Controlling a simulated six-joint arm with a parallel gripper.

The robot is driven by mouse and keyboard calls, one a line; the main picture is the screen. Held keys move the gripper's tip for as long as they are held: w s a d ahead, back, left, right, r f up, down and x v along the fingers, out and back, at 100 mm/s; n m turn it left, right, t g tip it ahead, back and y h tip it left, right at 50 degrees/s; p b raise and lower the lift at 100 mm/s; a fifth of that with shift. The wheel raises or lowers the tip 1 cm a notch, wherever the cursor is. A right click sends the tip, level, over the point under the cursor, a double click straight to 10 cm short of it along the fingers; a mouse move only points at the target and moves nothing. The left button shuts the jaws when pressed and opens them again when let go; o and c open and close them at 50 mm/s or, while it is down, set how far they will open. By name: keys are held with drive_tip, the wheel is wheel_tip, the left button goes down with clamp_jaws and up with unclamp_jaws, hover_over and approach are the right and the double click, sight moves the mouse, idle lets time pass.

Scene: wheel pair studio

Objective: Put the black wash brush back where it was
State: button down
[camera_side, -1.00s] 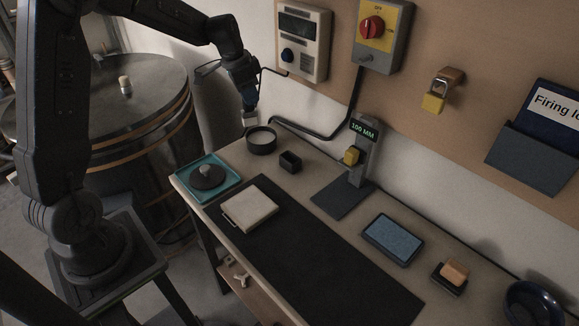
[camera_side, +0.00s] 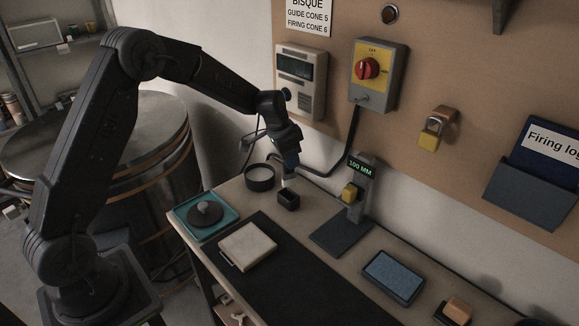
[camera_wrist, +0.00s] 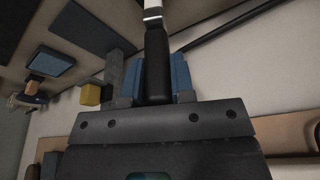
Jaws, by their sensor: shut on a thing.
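My gripper (camera_side: 290,166) is shut on the black wash brush, which has a dark handle (camera_wrist: 156,62) between the blue fingers in the wrist view. A pale band and light end (camera_wrist: 152,12) point away from the gripper. In the side view the brush's light lower end (camera_side: 284,183) hangs down just above the small black open box (camera_side: 288,202). I cannot tell whether the tip is inside the box's opening. The round dark bowl (camera_side: 260,178) stands just left of the box.
A teal tray (camera_side: 187,232) with a grey disc, a pale slab (camera_side: 248,246) and a black mat (camera_side: 290,280) lie in front. The height gauge stand (camera_side: 358,205) rises to the right. Farther right are a blue sponge tray (camera_side: 393,275) and wall boxes behind.

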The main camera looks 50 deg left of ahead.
sight(291, 172)
drive_tip(key=shift+f, duration=1.45)
drive_tip(key=shift+f, duration=0.3)
drive_tip(key=c, duration=1)
unclamp_jaws()
drive_tip(key=s+d+r, duration=0.1)
drive_tip(key=s+r, duration=0.3)
drive_tip(key=r, duration=0.5)
drive_tip(key=s+d+r, duration=0.1)
drive_tip(key=s+r, duration=0.4)
drive_tip(key=r, duration=0.4)
drive_tip(key=s+d+r+n+t, duration=0.1)
drive_tip(key=s+d, duration=0.1)
drive_tip(key=s, duration=0.6)
drive_tip(key=s+d+n, duration=0.2)
drive_tip(key=s, duration=0.5)
drive_tip(key=s+d+r+n+t+y, duration=0.1)
drive_tip(key=s+d, duration=0.1)
drive_tip(key=s, duration=0.6)
drive_tip(key=shift+s+d+r+t, duration=0.3)
drive_tip(key=shift+d+r, duration=0.05)
